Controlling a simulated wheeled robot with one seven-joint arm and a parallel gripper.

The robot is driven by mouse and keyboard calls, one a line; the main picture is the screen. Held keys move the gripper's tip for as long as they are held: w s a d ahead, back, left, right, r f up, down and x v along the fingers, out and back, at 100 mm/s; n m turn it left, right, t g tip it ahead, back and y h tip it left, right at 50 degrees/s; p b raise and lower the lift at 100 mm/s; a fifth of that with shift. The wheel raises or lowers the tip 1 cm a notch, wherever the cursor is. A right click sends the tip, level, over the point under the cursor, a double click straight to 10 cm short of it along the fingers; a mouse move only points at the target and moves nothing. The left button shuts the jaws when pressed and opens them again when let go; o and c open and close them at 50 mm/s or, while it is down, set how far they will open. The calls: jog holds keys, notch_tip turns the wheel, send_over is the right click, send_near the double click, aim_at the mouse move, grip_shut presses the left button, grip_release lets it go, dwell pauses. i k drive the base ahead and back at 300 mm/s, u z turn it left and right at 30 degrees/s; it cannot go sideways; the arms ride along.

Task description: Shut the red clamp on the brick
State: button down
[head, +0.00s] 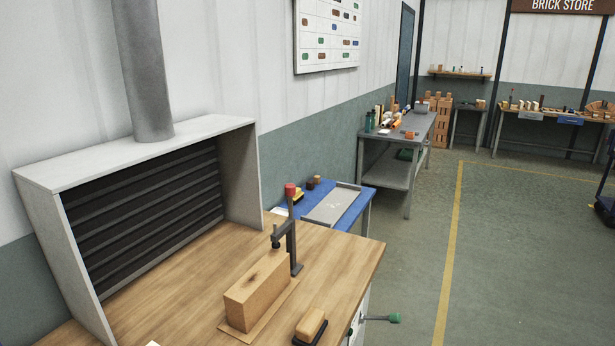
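The clamp (291,238) is a dark grey upright post with a short side arm, standing at the far end of the brick on the wooden bench. Its red knob (291,189) sits at the top, on a thin rod. A dark pad (276,242) under the arm hangs near the brick's far end and appears slightly above it. The tan brick (252,301) lies lengthwise on a thin board, with a dark mark on its top. My gripper is not in view.
A brush-like block (311,325) lies on the wooden bench (345,262) near the front edge. A grey hood (130,150) with dark slats stands at the back left. A green knob (394,318) juts out past the bench's right side.

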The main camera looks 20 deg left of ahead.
aim_at(290, 188)
jog(key=i, duration=0.8)
jog(key=u, duration=3.75)
